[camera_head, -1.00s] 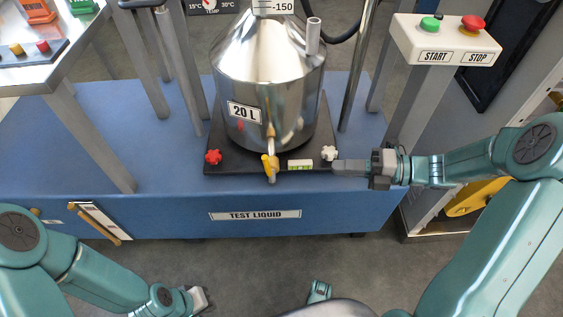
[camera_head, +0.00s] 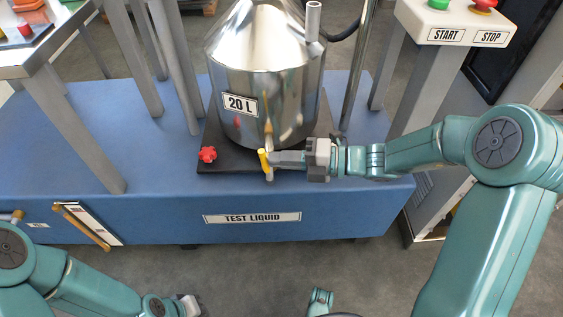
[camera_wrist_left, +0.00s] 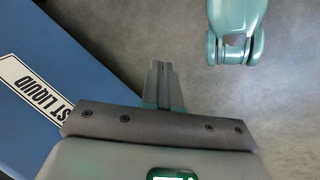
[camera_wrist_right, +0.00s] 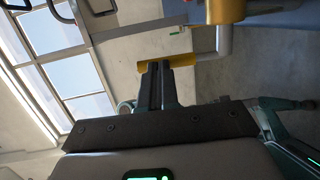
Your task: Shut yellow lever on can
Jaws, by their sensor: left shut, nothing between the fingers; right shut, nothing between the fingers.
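The shiny steel can (camera_head: 265,85) with the "20 L" label stands on a black base plate on the blue cabinet. The yellow lever (camera_head: 263,160) sits on the tap low on the can's front. My right gripper (camera_head: 275,158) is shut and empty, its tips at the lever's right side. In the right wrist view the yellow lever (camera_wrist_right: 180,61) lies across the fingertips (camera_wrist_right: 156,68); whether they touch I cannot tell. My left gripper (camera_wrist_left: 160,70) is shut and empty, low over the grey floor, away from the can.
A red knob (camera_head: 208,154) sits on the base plate, left of the tap. A post with START and STOP buttons (camera_head: 455,25) stands at the right. A grey-legged table (camera_head: 75,120) stands at the left. The cabinet's front has a "TEST LIQUID" label (camera_head: 252,218).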

